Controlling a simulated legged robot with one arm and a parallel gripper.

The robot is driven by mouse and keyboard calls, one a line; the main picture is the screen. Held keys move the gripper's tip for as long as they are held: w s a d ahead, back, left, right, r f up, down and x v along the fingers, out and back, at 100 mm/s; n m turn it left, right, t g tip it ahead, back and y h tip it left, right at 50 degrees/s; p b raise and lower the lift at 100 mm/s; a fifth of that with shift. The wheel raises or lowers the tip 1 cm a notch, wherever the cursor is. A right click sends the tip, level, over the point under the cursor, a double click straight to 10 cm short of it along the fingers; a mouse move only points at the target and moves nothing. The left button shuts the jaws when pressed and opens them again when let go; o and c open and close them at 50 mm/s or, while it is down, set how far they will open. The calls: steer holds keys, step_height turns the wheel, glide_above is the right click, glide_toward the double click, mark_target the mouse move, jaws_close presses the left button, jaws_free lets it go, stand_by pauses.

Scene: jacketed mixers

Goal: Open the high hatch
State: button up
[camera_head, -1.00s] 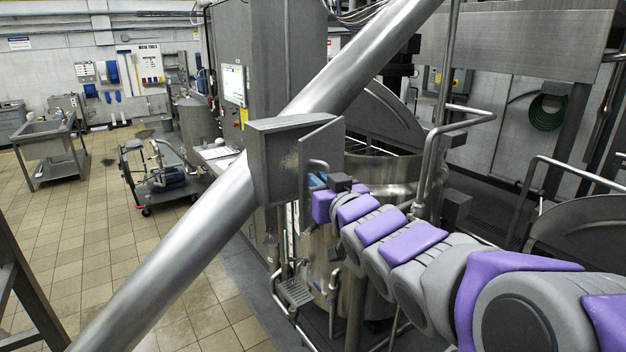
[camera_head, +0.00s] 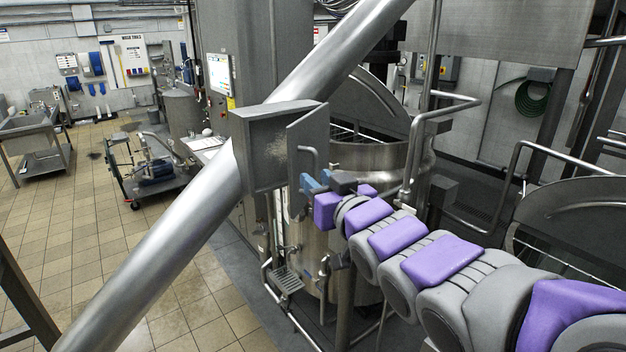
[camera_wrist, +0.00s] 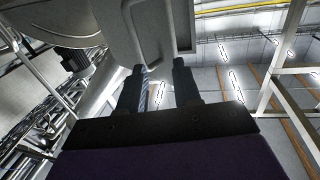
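The high hatch (camera_head: 306,135) is a grey metal door on the right face of a box fixed to a thick slanted pipe. My gripper (camera_head: 311,184) is just below and in front of the handle. In the wrist view, my gripper (camera_wrist: 158,68) has its two dark fingers apart with nothing between them. The hatch's pale panel and looped handle (camera_wrist: 158,45) show just beyond the fingertips. I cannot tell whether they touch.
The slanted steel pipe (camera_head: 165,255) crosses in front of me. A steel mixer vessel (camera_head: 370,170) stands behind my gripper, with pipe railings (camera_head: 413,150) to the right. A wheeled pump cart (camera_head: 155,170) stands at left. The tiled floor at left is mostly clear.

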steer(key=shift+b+v, duration=0.35)
steer(key=shift+v, duration=1.65)
steer(key=shift+a, duration=0.2)
steer(key=a+b+v, duration=0.1)
steer(key=b+v, duration=0.7)
steer(key=v, duration=0.9)
steer(key=shift+s+b, duration=0.3)
steer(key=shift+s, duration=0.05)
steer(key=shift+w+f, duration=0.1)
steer(key=shift+c, duration=0.4)
